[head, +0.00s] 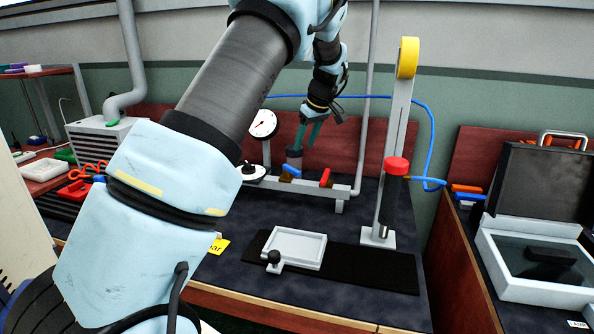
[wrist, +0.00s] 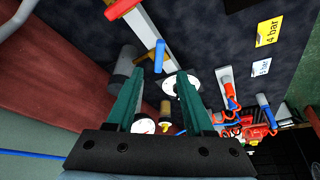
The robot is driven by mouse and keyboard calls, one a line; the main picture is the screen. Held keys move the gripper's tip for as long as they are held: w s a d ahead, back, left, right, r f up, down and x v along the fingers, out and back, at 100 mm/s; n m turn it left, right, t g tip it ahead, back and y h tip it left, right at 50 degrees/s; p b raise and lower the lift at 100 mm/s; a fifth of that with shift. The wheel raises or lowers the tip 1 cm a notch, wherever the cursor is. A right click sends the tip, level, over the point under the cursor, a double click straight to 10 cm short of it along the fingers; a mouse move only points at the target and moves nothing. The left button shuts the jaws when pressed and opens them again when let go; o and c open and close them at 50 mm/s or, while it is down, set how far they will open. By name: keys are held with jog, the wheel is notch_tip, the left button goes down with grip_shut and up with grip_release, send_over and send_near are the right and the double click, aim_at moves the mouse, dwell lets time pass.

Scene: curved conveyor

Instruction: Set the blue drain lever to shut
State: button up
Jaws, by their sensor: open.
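The blue lever (head: 290,171) sits on the pale pipe manifold (head: 310,192) in the middle of the bench, on a brass-coloured body and tilted in the head view. In the wrist view the blue lever (wrist: 159,55) shows just beyond the gap between my fingertips, seemingly apart from them. My gripper (head: 308,143) is open and empty, with teal fingers above and behind the lever. The wrist view also shows my gripper (wrist: 160,72) with its fingers spread. A red lever (head: 325,177) stands to the right on the same manifold and partly shows in the wrist view (wrist: 123,8).
A grey cylinder (head: 294,156) stands close below my fingers. A dial gauge (head: 263,124) and a white round fitting (head: 250,172) are left of the lever. A tall post with a red knob (head: 396,166) stands right. A grey tray (head: 295,247) lies in front.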

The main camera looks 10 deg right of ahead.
aim_at(295, 170)
jog(key=p+x, duration=0.2)
jog(key=x, duration=0.8)
jog(key=shift+w+f+p, duration=0.15)
jog(key=shift+f+p, duration=0.15)
jog(key=shift+p, duration=0.05)
jog(key=shift+c, duration=0.2)
grip_shut()
dwell(0.8)
